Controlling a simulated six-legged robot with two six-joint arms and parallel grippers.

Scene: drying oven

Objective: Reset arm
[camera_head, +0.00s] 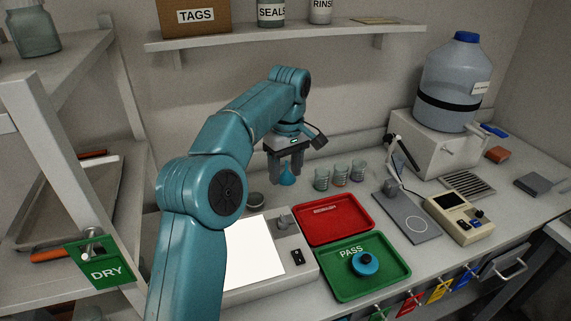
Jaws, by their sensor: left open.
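My teal left arm rises from the bottom of the head view, bends at the top and reaches to the middle. My left gripper (285,180) points down and is open. A small blue flask-shaped item (287,176) shows between its fingers in the picture; I cannot tell whether it stands behind them on the bench. My right gripper is not in view. A green PASS tray (330,285) lies to the right of my arm, with a round teal item (365,263) in it. A red tray (345,232) lies behind it and looks empty.
A white-topped device (253,250) sits beside my arm, partly hidden. Small beakers (339,174) stand behind the trays. A stand (405,210), a beige meter (459,218) and a large water jug (450,85) are at right. A shelf rack (70,190) with a DRY tag stands left.

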